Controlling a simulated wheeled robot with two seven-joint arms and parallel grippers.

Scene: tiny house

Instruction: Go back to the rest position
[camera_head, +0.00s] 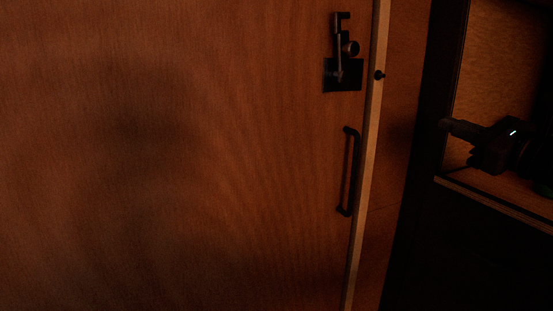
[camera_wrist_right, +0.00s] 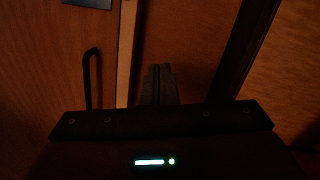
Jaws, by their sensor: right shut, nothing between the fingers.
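My right gripper (camera_head: 450,124) comes in from the right edge of the head view, in front of an open wooden compartment. Its fingers point left, toward the door side, and are shut with nothing between them. In the right wrist view the closed fingers (camera_wrist_right: 159,86) stand upright above the dark gripper body. They are apart from the door handle, which is to their left. My left gripper is not in view.
A wooden door (camera_head: 200,160) fills most of the head view, with a black handle (camera_head: 349,172) and a latch (camera_head: 343,73) near its right edge. A pale edge strip (camera_head: 366,160) runs beside it. A dark frame (camera_head: 425,110) borders the compartment.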

